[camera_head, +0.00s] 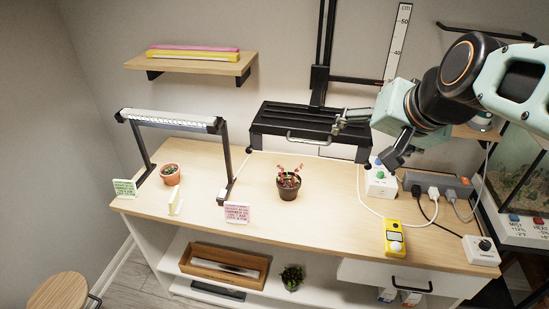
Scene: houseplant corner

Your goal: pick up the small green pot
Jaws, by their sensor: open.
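A small dark pot with a leafy green plant (291,277) stands on the lower shelf under the bench, right of a wooden box. Its wall looks dark, and I cannot tell if it is green. Another small pot (289,189), dark brownish with a reddish plant, stands upright in the middle of the bench top. A terracotta pot (170,177) with a small green plant stands at the left, under a lamp. My gripper (368,140) is open and empty at the upper right, its fingers spread. It is apart from all the pots, above the back right of the bench.
The bench top (330,220) is clear around the middle pot. A black raised device (310,122) stands at the back, with a white cable (362,200) nearby. A yellow meter (394,238), a power strip (437,184) and a glass tank (522,170) are right. The bench overhangs the lower shelf.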

